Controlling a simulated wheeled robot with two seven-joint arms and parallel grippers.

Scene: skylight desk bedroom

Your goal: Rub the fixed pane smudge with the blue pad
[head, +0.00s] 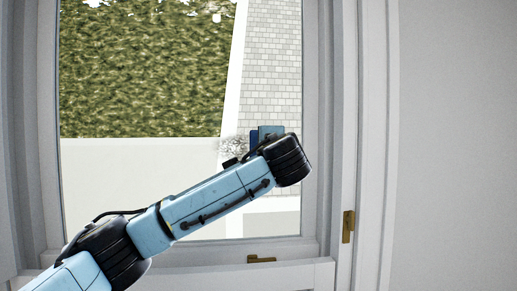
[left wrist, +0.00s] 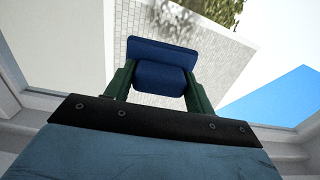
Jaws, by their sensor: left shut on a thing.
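The smudge (head: 233,147) is a pale, speckled grey patch on the window pane (head: 150,180), just left of my left wrist in the head view. A greyish patch (left wrist: 176,14) that looks like the same smudge shows above the pad in the left wrist view. My left gripper (left wrist: 160,72) is shut on the blue pad (left wrist: 160,52), with a green finger on each side of it. In the head view only a dark blue edge of the pad (head: 253,139) shows, beside the smudge. I cannot tell whether the pad touches the glass. My right gripper is in neither view.
A pale window frame (head: 311,110) borders the pane on the right, close to my left wrist. Brass fittings sit on the frame (head: 348,226) and near the sill (head: 261,259). A hedge and a paved strip lie outside. Bare wall (head: 460,140) fills the right.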

